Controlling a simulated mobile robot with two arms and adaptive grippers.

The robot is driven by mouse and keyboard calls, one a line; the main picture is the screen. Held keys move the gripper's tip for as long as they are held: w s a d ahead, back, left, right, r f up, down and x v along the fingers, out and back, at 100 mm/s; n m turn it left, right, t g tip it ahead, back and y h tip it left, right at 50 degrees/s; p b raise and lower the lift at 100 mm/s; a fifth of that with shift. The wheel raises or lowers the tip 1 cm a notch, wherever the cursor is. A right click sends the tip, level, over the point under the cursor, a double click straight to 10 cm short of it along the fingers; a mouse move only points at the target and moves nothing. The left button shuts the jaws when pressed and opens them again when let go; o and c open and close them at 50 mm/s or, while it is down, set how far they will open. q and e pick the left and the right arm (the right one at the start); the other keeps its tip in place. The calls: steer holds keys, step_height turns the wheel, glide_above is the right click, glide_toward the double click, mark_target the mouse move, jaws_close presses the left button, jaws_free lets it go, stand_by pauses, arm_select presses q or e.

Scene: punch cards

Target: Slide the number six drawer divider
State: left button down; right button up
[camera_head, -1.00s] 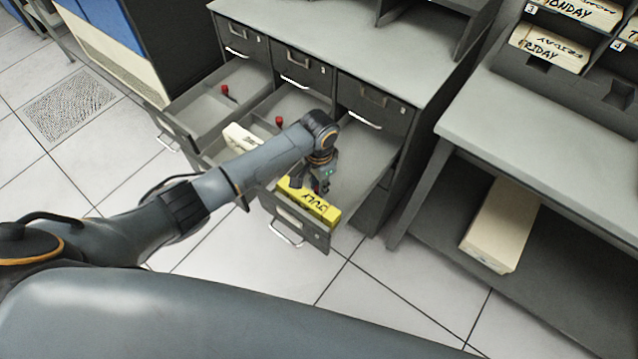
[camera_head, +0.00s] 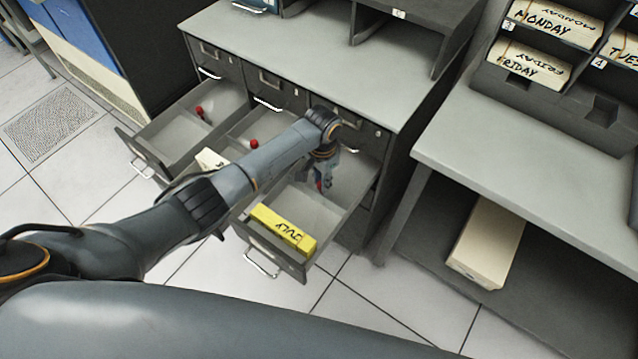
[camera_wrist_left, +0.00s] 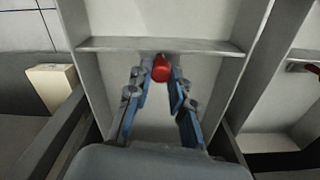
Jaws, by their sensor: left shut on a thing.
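My left gripper (camera_head: 320,183) reaches down into the open right-hand drawer (camera_head: 340,210) of the grey cabinet. In the left wrist view its blue fingers (camera_wrist_left: 161,75) are shut on a red knob (camera_wrist_left: 161,67) at the divider (camera_wrist_left: 190,46), a grey plate across the drawer. In the head view my arm and gripper largely hide this divider. A yellow card block marked JULY (camera_head: 283,230) lies at the drawer's front end, apart from the gripper. No number six is readable on the drawer. My right gripper is not in view.
Open drawers to the left hold red knobs (camera_head: 199,112) (camera_head: 254,143) and a pale card block (camera_head: 212,160). A bench on the right carries card racks marked MONDAY and FRIDAY (camera_head: 530,65). A cream box (camera_head: 487,243) lies on its lower shelf.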

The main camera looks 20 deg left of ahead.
arm_select(q)
steer(key=c, duration=1.3)
jaws_free()
steer(key=shift+o, duration=0.7)
steer(key=shift+r, duration=0.3)
step_height(320, 180, up, 12)
steer(key=shift+f, duration=0.25)
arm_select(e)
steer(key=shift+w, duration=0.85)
